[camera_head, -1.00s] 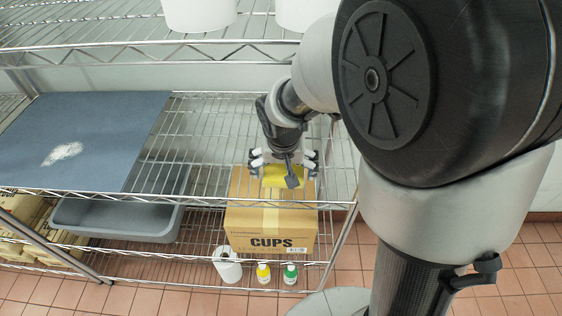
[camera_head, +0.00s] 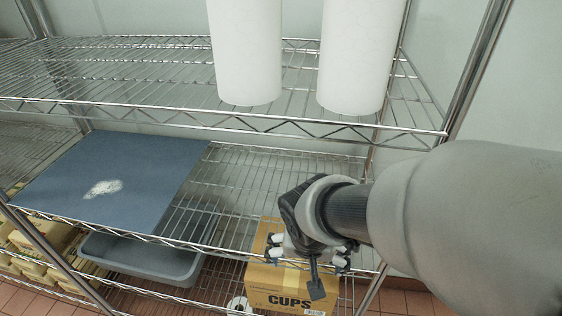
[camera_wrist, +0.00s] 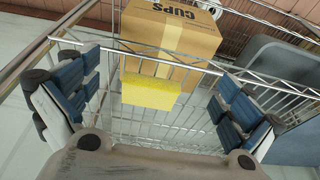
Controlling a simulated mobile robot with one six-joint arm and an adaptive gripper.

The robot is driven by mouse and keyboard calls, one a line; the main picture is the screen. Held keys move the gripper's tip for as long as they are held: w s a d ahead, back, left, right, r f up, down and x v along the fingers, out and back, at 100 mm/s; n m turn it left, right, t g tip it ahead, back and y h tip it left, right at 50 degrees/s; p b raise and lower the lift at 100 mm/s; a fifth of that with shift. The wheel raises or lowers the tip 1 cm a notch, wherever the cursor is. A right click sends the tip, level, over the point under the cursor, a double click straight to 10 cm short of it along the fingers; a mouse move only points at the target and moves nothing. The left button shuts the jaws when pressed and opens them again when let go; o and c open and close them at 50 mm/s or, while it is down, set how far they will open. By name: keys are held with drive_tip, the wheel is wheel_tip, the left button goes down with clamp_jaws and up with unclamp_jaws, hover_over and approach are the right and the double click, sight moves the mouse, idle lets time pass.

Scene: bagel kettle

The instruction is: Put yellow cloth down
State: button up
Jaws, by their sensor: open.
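The yellow cloth (camera_wrist: 150,92) shows in the wrist view as a small, flat, folded rectangle at the wire middle shelf (camera_wrist: 115,100), close to the shelf's edge. My gripper (camera_wrist: 157,100) is open, with its blue-grey fingers apart on the left and right of the cloth; I see gaps between the cloth and both fingers. In the head view my gripper (camera_head: 307,258) is at the front right part of the middle shelf, and the wrist and fingers hide the cloth there.
A cardboard cups box (camera_head: 290,300) stands below the middle shelf. A blue board (camera_head: 150,165) with a white patch lies on that shelf to the left, above a grey tub (camera_head: 140,258). White cylinders (camera_head: 245,60) stand on the upper shelf. Bare wires lie between board and gripper.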

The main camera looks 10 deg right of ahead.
drive_tip(key=s+d+r+n+t+y, duration=0.1)
drive_tip(key=s+d+r+n, duration=0.2)
drive_tip(key=s+r, duration=0.7)
drive_tip(key=shift+s+d+r+n+t, duration=0.25)
drive_tip(key=shift+s+r+n+t, duration=0.1)
drive_tip(key=shift+r, duration=0.25)
drive_tip(key=w+f+m, duration=0.1)
drive_tip(key=w+f, duration=0.2)
drive_tip(key=w, duration=0.3)
drive_tip(key=w+f+m+g+p, duration=0.1)
drive_tip(key=w+f, duration=0.2)
drive_tip(key=w, duration=0.3)
drive_tip(key=w+f+m+h+p, duration=0.1)
drive_tip(key=w+f, duration=0.2)
drive_tip(key=w, duration=0.3)
drive_tip(key=shift+w+a+f+m+g, duration=0.15)
drive_tip(key=shift+w+a+m+g, duration=0.05)
drive_tip(key=shift+a+m+g, duration=0.2)
drive_tip(key=x, duration=0.2)
drive_tip(key=b+x, duration=0.1)
drive_tip(key=x, duration=0.2)
drive_tip(key=b+x, duration=0.1)
drive_tip(key=x, duration=0.2)
drive_tip(key=shift+w, duration=0.3)
